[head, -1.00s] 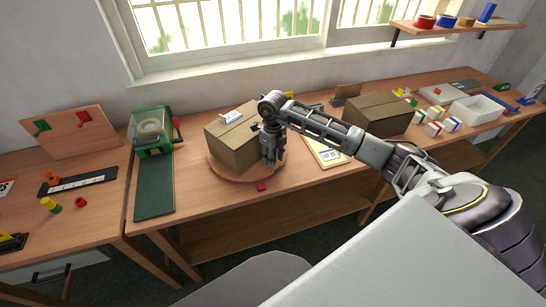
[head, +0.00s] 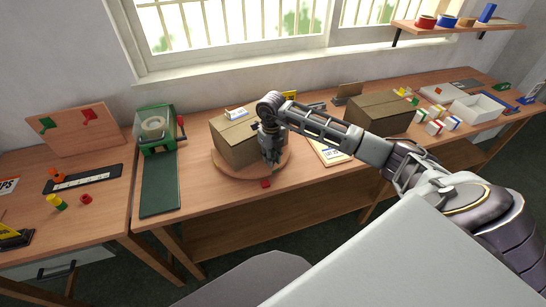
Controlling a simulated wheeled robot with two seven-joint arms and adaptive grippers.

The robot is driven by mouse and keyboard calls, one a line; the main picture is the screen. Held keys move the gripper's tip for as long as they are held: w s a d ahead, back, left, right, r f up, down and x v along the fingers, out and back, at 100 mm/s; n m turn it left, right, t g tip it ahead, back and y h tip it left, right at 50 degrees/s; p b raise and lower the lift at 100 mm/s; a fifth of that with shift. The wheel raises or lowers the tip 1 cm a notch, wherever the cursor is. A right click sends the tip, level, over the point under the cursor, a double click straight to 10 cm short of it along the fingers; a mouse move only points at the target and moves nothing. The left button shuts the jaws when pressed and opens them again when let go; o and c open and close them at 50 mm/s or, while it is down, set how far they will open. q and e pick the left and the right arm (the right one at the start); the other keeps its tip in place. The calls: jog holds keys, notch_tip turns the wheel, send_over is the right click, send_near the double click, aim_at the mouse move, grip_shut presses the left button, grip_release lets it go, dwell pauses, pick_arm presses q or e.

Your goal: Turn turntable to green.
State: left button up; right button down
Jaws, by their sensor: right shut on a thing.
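The turntable (head: 222,164) is a round wooden disc on the middle bench, with a closed cardboard box (head: 233,146) standing on it. A white label or card (head: 235,113) lies on top of the box. My right gripper (head: 271,161) points down at the turntable's front right, close beside the box. It is shut, apparently on a part of the turntable; its fingers hide the part they hold. A small red block or marker (head: 265,183) sits at the turntable's front edge. I see no green mark on the disc. My left gripper is out of view.
A green dispenser (head: 157,143) and dark green mat (head: 160,187) lie left of the turntable. A clipboard (head: 327,151), another cardboard box (head: 381,112) and a white tray (head: 477,109) with several small cubes nearby are to the right. A yellow sign (head: 289,96) stands behind.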

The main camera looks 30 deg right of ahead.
aim_at(261, 170)
jog(key=shift+a+m, duration=0.4)
jog(key=shift+a, duration=0.3)
jog(key=shift+a+m, duration=0.55)
jog(key=shift+m, duration=0.05)
jog(key=shift+w+a+m, duration=0.15)
jog(key=shift+a+m, duration=0.45)
jog(key=shift+a, duration=0.3)
jog(key=shift+w+a+m, duration=0.1)
jog(key=shift+m, duration=0.2)
jog(key=c, duration=1.5)
grip_release()
jog(key=shift+c, duration=0.2)
jog(key=shift+o, duration=1.4)
jog(key=shift+r, duration=0.1)
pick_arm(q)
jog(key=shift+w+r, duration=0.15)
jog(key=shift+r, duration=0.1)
pick_arm(e)
notch_tip(261, 170, up, 12)
